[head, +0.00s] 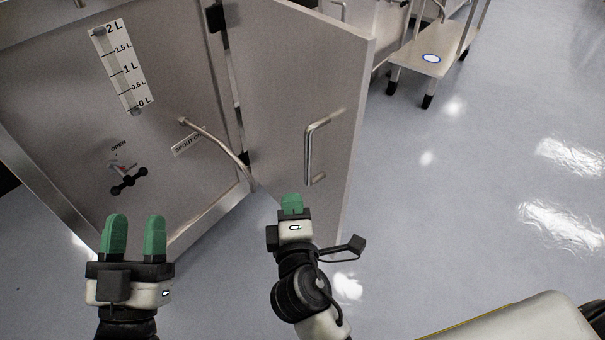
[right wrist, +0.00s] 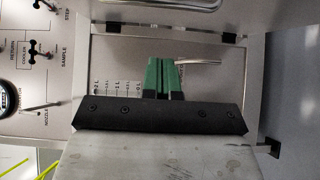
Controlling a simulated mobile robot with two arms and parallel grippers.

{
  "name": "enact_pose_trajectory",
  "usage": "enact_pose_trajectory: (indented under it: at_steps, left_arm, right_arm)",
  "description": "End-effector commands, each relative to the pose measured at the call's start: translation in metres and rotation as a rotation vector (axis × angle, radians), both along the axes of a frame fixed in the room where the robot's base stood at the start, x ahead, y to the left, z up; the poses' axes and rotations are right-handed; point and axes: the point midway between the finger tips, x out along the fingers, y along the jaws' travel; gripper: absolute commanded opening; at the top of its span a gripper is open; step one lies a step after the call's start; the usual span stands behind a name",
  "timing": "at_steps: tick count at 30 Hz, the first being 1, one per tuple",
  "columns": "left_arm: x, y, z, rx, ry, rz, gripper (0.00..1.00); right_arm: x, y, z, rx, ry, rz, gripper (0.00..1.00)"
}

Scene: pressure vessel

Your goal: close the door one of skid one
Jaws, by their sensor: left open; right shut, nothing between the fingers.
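The grey metal door (head: 285,75) stands open, hinged at its left edge to the skid cabinet, with a bent bar handle (head: 315,150) near its right edge. The skid's front panel (head: 175,75) carries a litre scale, a valve knob marked OPEN and a spout pipe. My left gripper (head: 134,236) is open and empty, low in front of the panel. My right gripper (head: 291,204) is shut and empty, below and left of the door handle in the head view; I cannot tell if it touches the door. Its green fingers (right wrist: 164,78) also show in the right wrist view.
The spout pipe (head: 215,140) sticks out from the panel near the hinge side. A low metal stand (head: 425,58) with black feet is at the back right. The shiny floor (head: 460,190) to the right is clear. Controls (right wrist: 35,50) show at left in the right wrist view.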

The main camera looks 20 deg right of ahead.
Motion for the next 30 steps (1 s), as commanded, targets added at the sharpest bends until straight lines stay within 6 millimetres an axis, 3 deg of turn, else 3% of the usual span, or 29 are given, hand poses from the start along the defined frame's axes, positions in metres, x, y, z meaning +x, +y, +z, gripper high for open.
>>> enact_pose_trajectory:
  at_steps: [6,9,16,30]
  left_arm:
    - [-0.004,0.0,0.006,-0.018,-0.068,-0.003,0.47]
    - [-0.006,0.0,0.009,-0.026,-0.091,-0.005,0.47]
    - [-0.01,0.0,0.013,-0.038,-0.134,-0.007,0.47]
    - [-0.01,0.0,0.014,-0.038,-0.136,-0.007,0.47]
  right_arm:
    - [0.048,-0.007,-0.001,0.0,-0.003,0.0,0.0]
    - [0.057,-0.021,-0.001,-0.004,-0.001,-0.001,0.0]
    - [0.069,-0.038,-0.001,-0.002,0.001,0.0,0.0]
    - [0.07,-0.04,-0.001,-0.001,0.002,0.003,0.0]
